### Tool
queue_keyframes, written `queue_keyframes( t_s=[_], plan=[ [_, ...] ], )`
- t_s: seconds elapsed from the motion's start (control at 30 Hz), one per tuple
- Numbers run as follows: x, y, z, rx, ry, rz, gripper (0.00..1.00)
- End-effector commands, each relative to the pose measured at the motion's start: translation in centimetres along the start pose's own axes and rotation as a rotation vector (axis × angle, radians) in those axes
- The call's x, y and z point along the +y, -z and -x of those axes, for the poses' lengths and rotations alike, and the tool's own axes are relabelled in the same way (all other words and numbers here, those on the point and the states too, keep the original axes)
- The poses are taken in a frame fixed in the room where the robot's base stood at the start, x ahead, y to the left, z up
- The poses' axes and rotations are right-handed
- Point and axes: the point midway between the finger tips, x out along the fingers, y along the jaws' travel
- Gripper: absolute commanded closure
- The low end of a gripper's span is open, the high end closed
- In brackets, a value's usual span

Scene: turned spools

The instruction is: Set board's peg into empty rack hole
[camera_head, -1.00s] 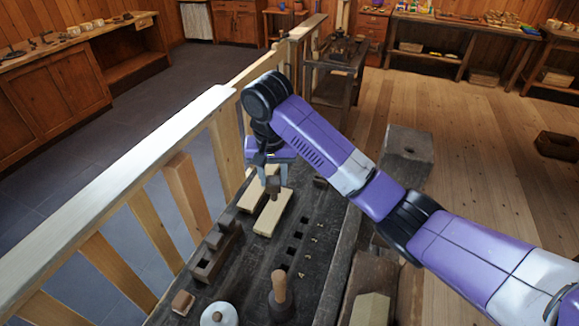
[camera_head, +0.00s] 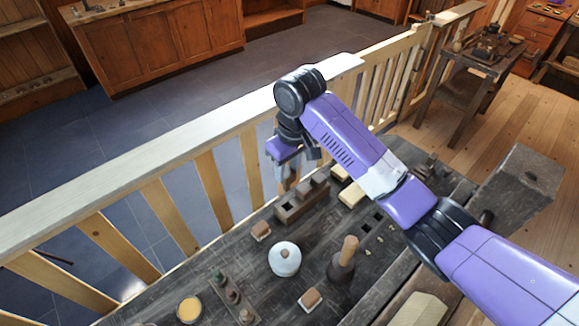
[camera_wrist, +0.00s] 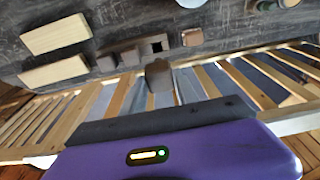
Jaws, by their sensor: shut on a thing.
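My gripper (camera_head: 289,172) is shut on a dark brown peg, which shows as a dark block in the wrist view (camera_wrist: 158,76). It holds the peg above the railing side of the bench, beside the rack. The rack (camera_head: 302,203) is a dark wooden bar with square holes; it also shows in the wrist view (camera_wrist: 143,48). Two dark pegs stand in it, and the hole at its near end (camera_wrist: 157,44) is empty. Two pale boards lie on the bench behind the rack: one nearer (camera_head: 351,194) and one farther (camera_head: 340,172). The peg's lower end is hard to make out.
A wooden railing (camera_head: 150,150) runs close along the bench's far edge. A white round-lidded thing (camera_head: 284,259), a wood-handled mallet-like tool (camera_head: 346,255) and a small brown block (camera_head: 261,230) stand near the rack. Square holes mark the dark bench top.

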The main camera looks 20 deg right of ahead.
Motion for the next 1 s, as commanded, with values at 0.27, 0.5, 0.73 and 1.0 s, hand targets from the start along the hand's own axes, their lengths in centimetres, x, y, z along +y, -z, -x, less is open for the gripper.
queue_keyframes(
  t_s=[0.27, 0.5, 0.73, 1.0],
  plan=[
    [0.1, -0.3, -1.8, -0.001, 0.000, -0.004, 1.00],
    [0.1, -0.6, -3.5, -0.001, -0.001, -0.004, 1.00],
    [0.1, -0.8, -5.2, -0.002, -0.001, -0.004, 1.00],
    [0.1, -1.2, -7.4, 0.000, -0.001, -0.004, 1.00]
  ],
)
